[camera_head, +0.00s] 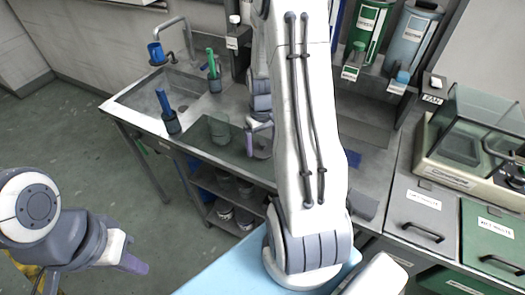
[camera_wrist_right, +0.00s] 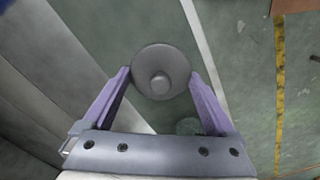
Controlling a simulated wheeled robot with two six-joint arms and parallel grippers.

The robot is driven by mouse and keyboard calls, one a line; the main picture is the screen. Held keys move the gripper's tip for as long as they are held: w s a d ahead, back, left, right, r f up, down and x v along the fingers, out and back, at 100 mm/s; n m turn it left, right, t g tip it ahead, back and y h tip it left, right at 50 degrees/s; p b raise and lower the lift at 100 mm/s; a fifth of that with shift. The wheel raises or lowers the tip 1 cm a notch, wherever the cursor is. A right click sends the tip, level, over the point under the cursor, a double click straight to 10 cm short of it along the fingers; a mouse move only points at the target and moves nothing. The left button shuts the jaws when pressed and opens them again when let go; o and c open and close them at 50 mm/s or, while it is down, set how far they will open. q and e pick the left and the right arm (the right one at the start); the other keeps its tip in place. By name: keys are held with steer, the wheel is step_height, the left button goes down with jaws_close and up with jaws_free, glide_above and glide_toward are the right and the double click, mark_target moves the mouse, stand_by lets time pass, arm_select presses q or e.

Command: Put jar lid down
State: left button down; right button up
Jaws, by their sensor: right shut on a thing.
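The jar lid (camera_wrist_right: 162,72) is a round grey disc with a small knob, seen between the two purple fingers of my right gripper (camera_wrist_right: 163,92) in the right wrist view. The fingers are closed in on it from both sides. In the head view my right gripper (camera_head: 258,132) is over the counter beside the sink, partly hidden by my arm. A clear glass jar (camera_head: 218,128) stands on the counter just left of it. My left gripper (camera_head: 133,265) is low at the left, away from the counter; its finger gap is not clear.
The sink (camera_head: 165,92) has a tap behind it. Dark holders with blue (camera_head: 172,125) and green (camera_head: 214,85) handled tools stand at its edges. Dispensers (camera_head: 412,40) and a clear-covered device (camera_head: 475,130) are at the right. Shelves below the counter hold several pots.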

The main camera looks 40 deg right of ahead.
mark_target(262, 148)
steer(key=shift+f, duration=1.95)
steer(key=shift+f, duration=0.2)
steer(key=o, duration=1)
step_height(262, 148, up, 12)
steer(key=shift+r, duration=0.25)
steer(key=s+a+r+n, duration=0.1)
steer(key=a+r+n, duration=0.1)
steer(key=a, duration=0.7)
steer(key=s+a+r+n, duration=0.1)
steer(key=a+r+n, duration=0.1)
steer(key=a, duration=0.7)
steer(key=s+a+n, duration=0.1)
steer(key=s+a, duration=0.3)
steer(key=s, duration=0.1)
steer(key=s+a+r+n, duration=0.1)
steer(key=s+a+n, duration=0.1)
steer(key=s+a, duration=0.2)
steer(key=s+a+r+n+y, duration=0.1)
steer(key=s+a+n, duration=0.1)
steer(key=s+a, duration=0.3)
steer(key=shift+s+r, duration=0.1)
steer(key=shift+s, duration=0.25)
